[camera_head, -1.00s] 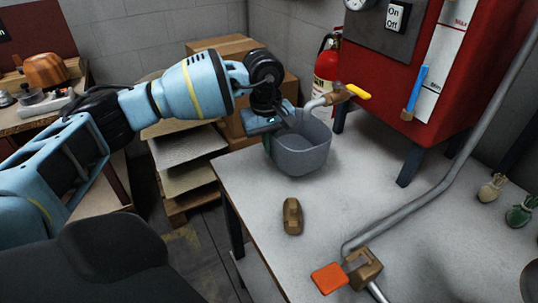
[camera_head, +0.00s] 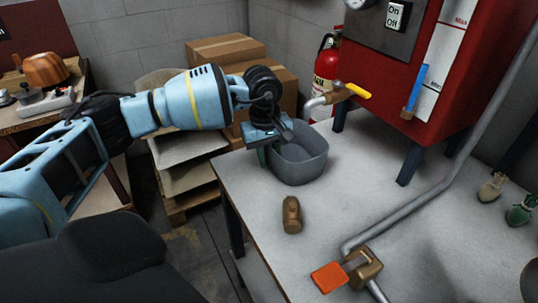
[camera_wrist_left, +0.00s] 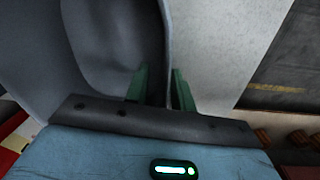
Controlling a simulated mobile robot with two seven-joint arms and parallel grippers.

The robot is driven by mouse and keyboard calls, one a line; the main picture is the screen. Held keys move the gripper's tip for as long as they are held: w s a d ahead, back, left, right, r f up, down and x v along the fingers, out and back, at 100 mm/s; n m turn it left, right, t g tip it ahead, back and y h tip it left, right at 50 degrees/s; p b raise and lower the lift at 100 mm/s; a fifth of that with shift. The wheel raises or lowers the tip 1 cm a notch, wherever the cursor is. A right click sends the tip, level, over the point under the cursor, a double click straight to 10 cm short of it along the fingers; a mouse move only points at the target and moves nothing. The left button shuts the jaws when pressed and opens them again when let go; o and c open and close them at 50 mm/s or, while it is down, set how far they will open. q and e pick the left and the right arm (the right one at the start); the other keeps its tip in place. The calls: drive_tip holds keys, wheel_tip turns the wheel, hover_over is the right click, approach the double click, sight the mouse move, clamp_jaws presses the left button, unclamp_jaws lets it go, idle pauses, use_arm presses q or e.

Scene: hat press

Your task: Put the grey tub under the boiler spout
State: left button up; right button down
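The grey tub (camera_head: 299,166) is upright at the table's back left corner. It is just below and in front of the boiler spout (camera_head: 314,106) in the head view; I cannot tell whether it touches the tabletop. My left gripper (camera_head: 269,150) is at its left rim. In the left wrist view my green fingers (camera_wrist_left: 160,88) straddle the tub wall (camera_wrist_left: 100,60), one inside and one outside, and appear shut on it. The spout comes from a brass tap with a yellow handle (camera_head: 357,90) on the red boiler (camera_head: 435,60). My right gripper is not in view.
A brown block-like object (camera_head: 291,215) lies in front of the tub. A fire extinguisher (camera_head: 325,70) and cardboard boxes (camera_head: 225,50) stand behind. The table's left edge is close to the tub.

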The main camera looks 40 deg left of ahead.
use_arm(q)
wheel_tip(320, 180, up, 12)
drive_tip(key=shift+s+a+r+p, duration=0.15)
drive_tip(key=shift+s+a+p, duration=0.05)
drive_tip(key=shift+s+p, duration=0.2)
